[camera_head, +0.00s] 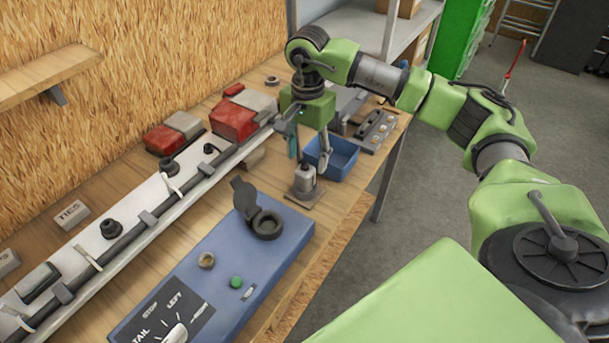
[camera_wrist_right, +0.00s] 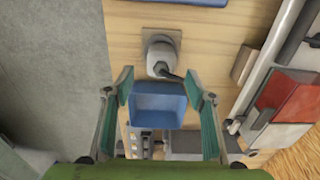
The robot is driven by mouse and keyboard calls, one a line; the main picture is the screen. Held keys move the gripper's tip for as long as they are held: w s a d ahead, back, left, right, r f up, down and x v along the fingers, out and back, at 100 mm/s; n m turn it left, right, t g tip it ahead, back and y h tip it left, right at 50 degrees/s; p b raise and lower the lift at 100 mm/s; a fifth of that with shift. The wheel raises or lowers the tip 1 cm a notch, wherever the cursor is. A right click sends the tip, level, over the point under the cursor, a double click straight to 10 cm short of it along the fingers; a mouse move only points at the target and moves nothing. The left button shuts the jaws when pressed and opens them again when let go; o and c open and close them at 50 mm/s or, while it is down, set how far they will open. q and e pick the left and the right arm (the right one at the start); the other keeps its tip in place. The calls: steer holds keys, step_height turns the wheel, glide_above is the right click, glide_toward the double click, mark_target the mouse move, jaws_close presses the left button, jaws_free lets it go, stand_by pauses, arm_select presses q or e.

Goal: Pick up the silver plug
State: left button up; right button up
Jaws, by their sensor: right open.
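The silver plug (camera_head: 305,181) stands upright on a small square plate near the bench's right edge, in front of the blue tray. In the right wrist view the plug (camera_wrist_right: 159,56) is above the centre, just beyond the fingertips, with a dark part pointing toward the gripper. My right gripper (camera_head: 308,148) is open and empty, its fingers pointing down near the plug and tray. In the right wrist view the open gripper (camera_wrist_right: 159,88) shows its two teal-padded fingers spread on either side of the tray. My left gripper is not in view.
The blue tray (camera_head: 345,157) is behind the plug. A blue control box (camera_head: 195,262) with an open black socket cap (camera_head: 245,196) is in front. A long light rail (camera_head: 140,232) with a black cable runs along the left. Red and grey boxes (camera_head: 233,121) stand behind it.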

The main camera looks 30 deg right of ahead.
mark_target(306, 164)
steer(key=shift+s+a+f+p, duration=0.1)
steer(key=shift+f+p, duration=0.55)
steer(key=shift+f, duration=0.2)
step_height(306, 164, down, 4)
steer(key=shift+r+p, duration=0.25)
steer(key=shift+p, duration=0.5)
steer(key=shift+f, duration=0.35)
steer(key=c, duration=0.8)
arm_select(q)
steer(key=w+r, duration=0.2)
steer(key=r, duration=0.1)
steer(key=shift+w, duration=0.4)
